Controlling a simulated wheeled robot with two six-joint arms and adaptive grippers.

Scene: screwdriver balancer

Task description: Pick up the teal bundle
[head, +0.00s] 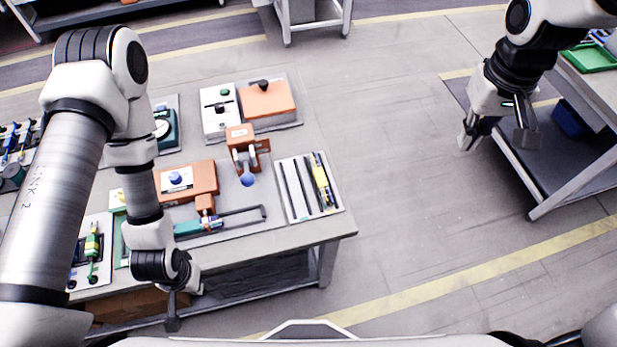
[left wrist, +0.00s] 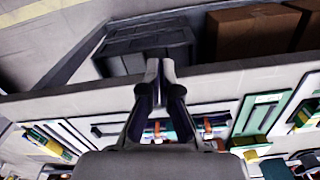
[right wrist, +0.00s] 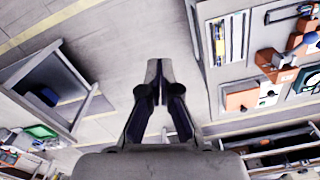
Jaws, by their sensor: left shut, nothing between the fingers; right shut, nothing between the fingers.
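A small teal piece (head: 188,228), which looks like the teal bundle, lies near the front of the left table beside an orange block (head: 205,204); my left arm partly covers that area. I cannot make out its separate strands. My left gripper (head: 180,304) is low at the table's front edge, left of and nearer than the teal piece. In the left wrist view its fingertips (left wrist: 159,70) are together and empty. My right gripper (head: 497,130) hangs over the floor beside the right table, far from the teal piece. In the right wrist view its fingertips (right wrist: 159,70) are together and empty.
A white tray (head: 287,202) with dark rods and a yellow tool lies at the table's right end. Orange and white boxes (head: 268,100) stand at the back. A tray with a green and yellow tool (head: 92,243) is at left. Open floor (head: 400,200) separates the tables.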

